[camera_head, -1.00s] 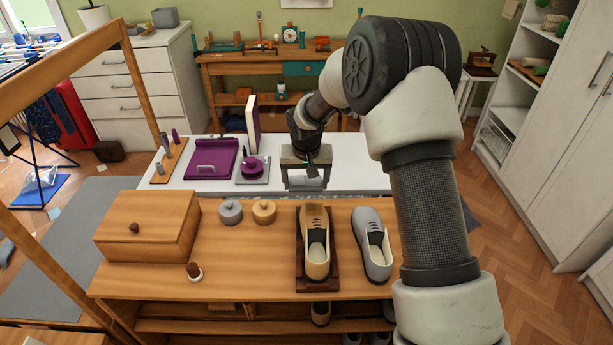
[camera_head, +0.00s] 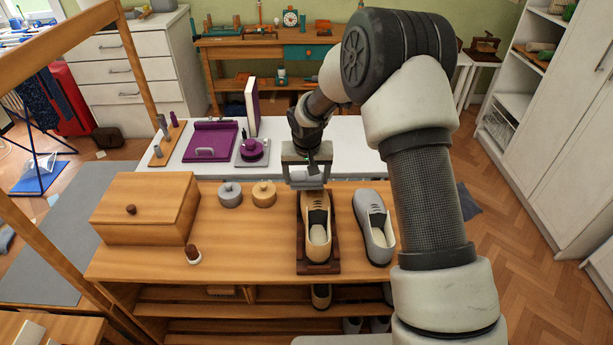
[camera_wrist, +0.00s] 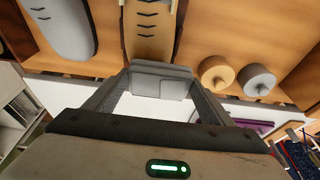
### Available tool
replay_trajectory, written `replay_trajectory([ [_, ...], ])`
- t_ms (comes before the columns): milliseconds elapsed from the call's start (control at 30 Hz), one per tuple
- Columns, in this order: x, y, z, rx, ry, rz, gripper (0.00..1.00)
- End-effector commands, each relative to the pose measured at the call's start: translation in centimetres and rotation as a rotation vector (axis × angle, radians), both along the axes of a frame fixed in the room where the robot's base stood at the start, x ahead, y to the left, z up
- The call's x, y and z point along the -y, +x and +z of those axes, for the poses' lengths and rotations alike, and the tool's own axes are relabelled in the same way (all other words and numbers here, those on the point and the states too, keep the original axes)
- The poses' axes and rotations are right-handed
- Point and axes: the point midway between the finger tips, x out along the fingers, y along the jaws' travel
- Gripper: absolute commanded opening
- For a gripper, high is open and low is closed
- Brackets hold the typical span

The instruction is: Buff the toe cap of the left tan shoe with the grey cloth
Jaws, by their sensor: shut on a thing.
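The left tan shoe (camera_head: 318,240) rests on a dark wooden stand (camera_head: 318,268) on the wooden bench, its toe pointing away towards my gripper. In the wrist view the tan shoe (camera_wrist: 150,35) shows just beyond the fingers. My gripper (camera_head: 306,184) is shut on the grey cloth, a folded grey pad (camera_wrist: 160,82) between the fingertips. The cloth is at the tip of the tan toe cap; I cannot tell whether it touches. A grey shoe (camera_head: 375,228) stands to the right of the tan one.
A grey round tin (camera_head: 230,195) and a tan one (camera_head: 264,195) stand left of the shoe. A wooden box (camera_head: 145,215) and a small brush-like object (camera_head: 193,252) are farther left. A white table (camera_head: 350,160) with purple items (camera_head: 212,142) lies behind. The bench's front middle is clear.

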Motion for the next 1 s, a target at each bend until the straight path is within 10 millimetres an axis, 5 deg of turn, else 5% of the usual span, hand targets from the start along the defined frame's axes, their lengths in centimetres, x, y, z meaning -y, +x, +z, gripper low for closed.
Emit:
replay_trajectory([
  [1000,0.0,-0.2,-1.7,0.000,0.000,0.000,0.58],
])
